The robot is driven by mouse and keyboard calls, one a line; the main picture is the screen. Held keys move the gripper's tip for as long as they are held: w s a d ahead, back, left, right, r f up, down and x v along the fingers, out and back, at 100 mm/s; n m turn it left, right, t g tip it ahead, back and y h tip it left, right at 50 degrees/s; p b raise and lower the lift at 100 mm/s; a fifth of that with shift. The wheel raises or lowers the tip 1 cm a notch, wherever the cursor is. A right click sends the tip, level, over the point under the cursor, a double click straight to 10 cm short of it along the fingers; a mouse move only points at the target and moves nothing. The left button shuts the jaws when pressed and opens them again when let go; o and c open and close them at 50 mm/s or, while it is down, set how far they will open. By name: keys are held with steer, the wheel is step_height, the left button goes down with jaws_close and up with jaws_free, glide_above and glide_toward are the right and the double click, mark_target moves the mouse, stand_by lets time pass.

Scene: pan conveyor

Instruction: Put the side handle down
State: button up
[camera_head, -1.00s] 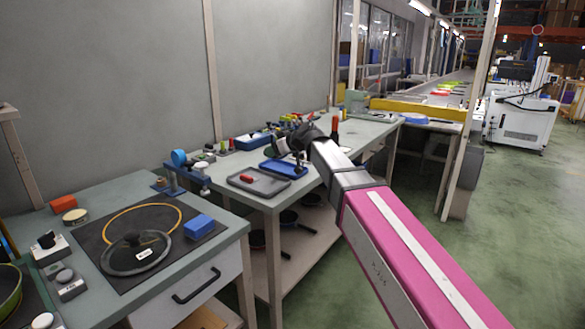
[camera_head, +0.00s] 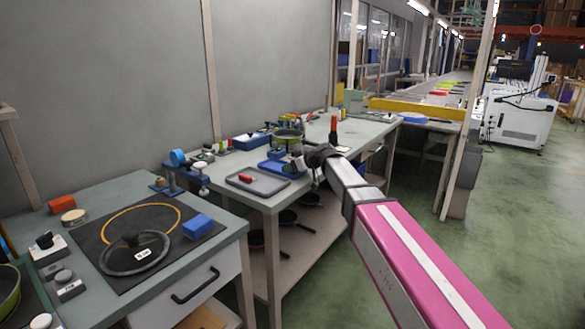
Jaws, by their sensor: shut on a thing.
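My gripper (camera_head: 296,163) is at the end of my arm, above the right end of the blue tray (camera_head: 272,168) on the middle workbench. It is small and dark in the picture. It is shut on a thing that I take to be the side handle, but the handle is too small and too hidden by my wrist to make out. I cannot tell whether it touches the tray.
A grey tray (camera_head: 268,190) with a red piece (camera_head: 245,179) lies left of the blue tray. A red-orange bottle-like object (camera_head: 333,130) stands farther back. A glass lid (camera_head: 135,255) lies on the near-left bench.

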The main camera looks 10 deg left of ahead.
steer(key=shift+f, duration=0.2)
steer(key=o, duration=0.7)
steer(key=shift+c, duration=0.2)
steer(key=shift+r, duration=0.15)
steer(key=v, duration=1.2)
steer(key=s+d+f+m+g+h, duration=0.1)
steer(key=s+d+f+m+h, duration=0.25)
steer(key=d+f, duration=0.7)
steer(key=s+d+f+m+g+h, duration=0.1)
steer(key=s+d+f+m+h, duration=0.25)
steer(key=d+f, duration=0.7)
steer(key=s+d+f+m+g+h, duration=0.2)
steer(key=s+d+f+m+h, duration=0.2)
steer(key=s+d+f, duration=0.9)
steer(key=shift+s+d+m+g, duration=0.35)
steer(key=shift+d+m+g, duration=0.1)
steer(key=shift+m, duration=0.75)
